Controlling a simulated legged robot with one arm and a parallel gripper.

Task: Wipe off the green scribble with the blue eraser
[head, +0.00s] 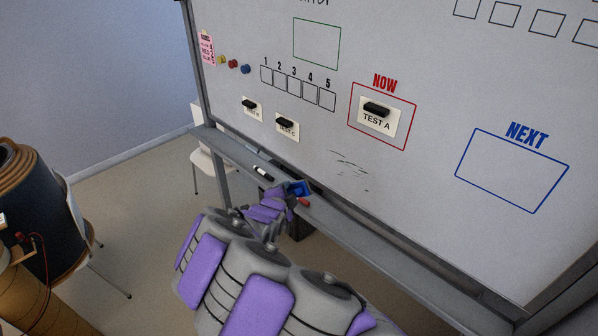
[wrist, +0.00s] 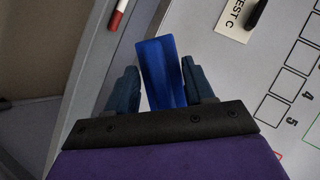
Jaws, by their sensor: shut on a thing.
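The blue eraser (wrist: 164,70) stands between the two dark fingers of my gripper (wrist: 160,82) in the wrist view. In the head view, my gripper (head: 290,192) is low by the whiteboard's tray, with the blue eraser (head: 300,187) at its tip. The whiteboard (head: 430,190) fills much of the head view. A patch of dark, broken scribble marks (head: 350,167) lies on it, up and to the right of my gripper. These marks look dark grey; I cannot tell any green in them. Whether the eraser touches the board is unclear.
The tray (head: 370,235) runs below the board, with a black-and-white marker (head: 262,173) and a red marker (head: 304,202) near my gripper. Test cards with black pieces, including TEST A (head: 377,117), are on the board. A white chair (head: 208,160) is behind at left.

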